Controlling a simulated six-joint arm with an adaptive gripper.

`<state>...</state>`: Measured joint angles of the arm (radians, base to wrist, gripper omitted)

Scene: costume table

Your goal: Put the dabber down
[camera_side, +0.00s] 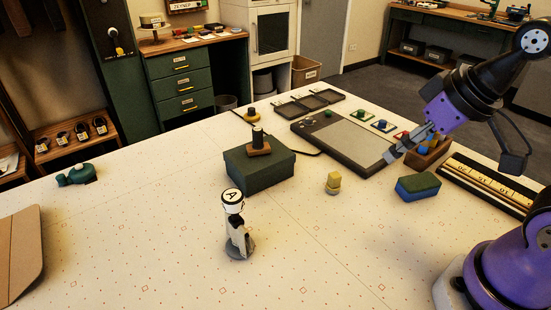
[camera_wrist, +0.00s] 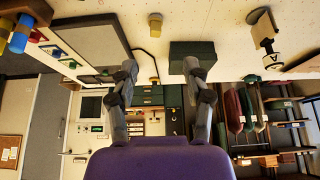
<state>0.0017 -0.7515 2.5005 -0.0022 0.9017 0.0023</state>
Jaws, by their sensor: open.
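My gripper (camera_side: 392,152) is open, raised above the right part of the table beside a grey panel. In the wrist view its two fingers (camera_wrist: 158,72) stand apart with nothing held between them. A small wooden holder (camera_side: 438,152) stands just right of the fingers and is partly hidden by them. Blue and yellow upright pieces in it show in the wrist view, a blue one (camera_wrist: 20,38) and a yellow one (camera_wrist: 6,24); they may be dabbers, but I cannot tell for sure. A black-knobbed piece on a wooden base (camera_side: 259,146) sits on a dark green box (camera_side: 262,173).
A green-and-blue block (camera_side: 418,187), a small yellow piece (camera_side: 333,184) and a long ruler board (camera_side: 490,183) lie nearby. A figure marked A (camera_side: 237,225) stands at the front. The table's front is mostly clear.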

